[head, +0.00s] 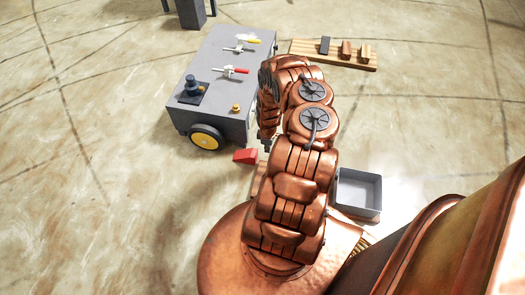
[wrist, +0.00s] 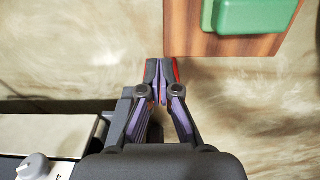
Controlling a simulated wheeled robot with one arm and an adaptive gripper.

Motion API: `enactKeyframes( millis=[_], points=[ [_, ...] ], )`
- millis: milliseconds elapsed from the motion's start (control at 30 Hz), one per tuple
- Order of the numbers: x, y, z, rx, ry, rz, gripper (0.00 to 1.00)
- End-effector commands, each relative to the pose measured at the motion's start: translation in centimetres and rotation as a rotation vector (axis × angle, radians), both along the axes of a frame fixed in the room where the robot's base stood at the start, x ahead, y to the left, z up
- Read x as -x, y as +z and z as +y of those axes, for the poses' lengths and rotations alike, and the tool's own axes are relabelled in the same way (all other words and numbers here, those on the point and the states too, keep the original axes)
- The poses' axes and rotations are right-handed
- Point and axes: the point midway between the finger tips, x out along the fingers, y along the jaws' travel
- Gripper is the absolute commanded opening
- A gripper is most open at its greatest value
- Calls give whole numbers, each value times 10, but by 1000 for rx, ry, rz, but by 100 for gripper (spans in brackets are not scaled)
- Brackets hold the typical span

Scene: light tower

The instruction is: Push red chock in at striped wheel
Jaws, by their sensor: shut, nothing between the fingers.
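The red chock (head: 245,155) is a small wedge on the floor, just right of and apart from the yellow-hubbed black wheel (head: 205,137) of the grey cart (head: 175,113). No stripes can be made out on this wheel. My gripper (head: 266,146) is low beside the cart's near right corner, close to the chock's right side and mostly behind my arm. In the wrist view my gripper (wrist: 161,68) is shut and empty.
A wooden board (wrist: 185,30) bearing a green block (wrist: 255,12) lies near my fingertips. A grey bin (head: 358,192) stands right of my arm. A wooden rack (head: 300,55) lies beyond the cart. Floor left of the cart is clear.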

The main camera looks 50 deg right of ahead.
Motion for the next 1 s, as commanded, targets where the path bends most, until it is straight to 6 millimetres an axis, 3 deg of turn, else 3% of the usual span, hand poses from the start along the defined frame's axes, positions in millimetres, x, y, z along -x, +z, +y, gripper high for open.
enactKeyframes(
  millis=[100, 500, 733, 1000],
  points=[
    [3, -27, -1, -3, -6, 1, 0],
    [2, -86, 0, -3, -5, 1, 0],
    [-24, -81, 11, 2, 0, -1, 0],
    [-35, -80, 17, 1, -3, 0, 0]
  ],
)
